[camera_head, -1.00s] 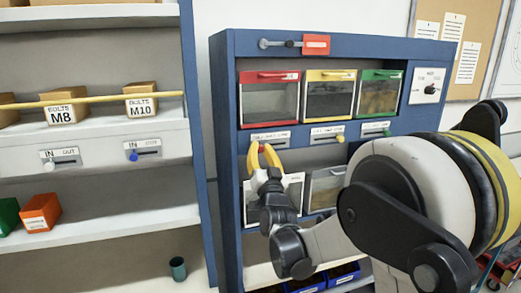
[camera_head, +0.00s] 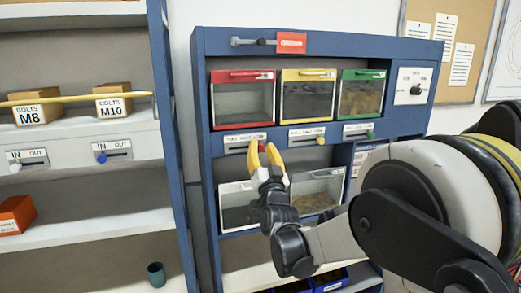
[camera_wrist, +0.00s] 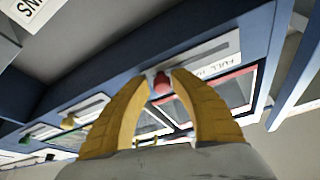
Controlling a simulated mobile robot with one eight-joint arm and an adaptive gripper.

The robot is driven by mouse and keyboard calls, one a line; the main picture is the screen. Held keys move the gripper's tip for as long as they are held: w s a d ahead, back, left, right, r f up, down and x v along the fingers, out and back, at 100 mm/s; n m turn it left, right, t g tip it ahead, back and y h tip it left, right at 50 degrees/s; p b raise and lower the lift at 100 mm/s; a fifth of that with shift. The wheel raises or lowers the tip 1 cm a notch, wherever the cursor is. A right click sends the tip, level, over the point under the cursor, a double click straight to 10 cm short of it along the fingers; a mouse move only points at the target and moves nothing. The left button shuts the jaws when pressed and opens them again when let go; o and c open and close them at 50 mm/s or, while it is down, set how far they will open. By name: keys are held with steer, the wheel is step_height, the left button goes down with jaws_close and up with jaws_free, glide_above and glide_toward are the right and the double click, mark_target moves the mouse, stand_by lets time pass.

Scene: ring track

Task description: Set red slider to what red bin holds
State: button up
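The red bin (camera_head: 243,101), with a red top bar and clear front, is top left in the cabinet. Its inside looks pale and bare, with no dark fill as in its neighbours. Below it is a white slider label (camera_head: 245,138), its text starting with "FULL" at the left. The red slider knob shows between my fingertips in the wrist view (camera_wrist: 162,84), and appears near the label's right end in the head view. My gripper (camera_head: 263,154) has yellow fingers, parted on either side of the knob; firm contact cannot be told.
The yellow bin (camera_head: 307,98) holds dark stuff and the green bin (camera_head: 360,97) brownish stuff. The yellow knob (camera_head: 320,141) and green knob (camera_head: 370,135) sit to the right. A shelf unit (camera_head: 90,220) stands left. My arm covers the lower right.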

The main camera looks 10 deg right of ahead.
steer(key=shift+o, duration=0.7)
steer(key=shift+d, duration=0.2)
steer(key=shift+a, duration=0.1)
steer(key=shift+a, duration=0.1)
steer(key=shift+s+f, duration=0.15)
steer(key=shift+s, duration=0.05)
steer(key=v, duration=1.1)
steer(key=shift+s, duration=0.25)
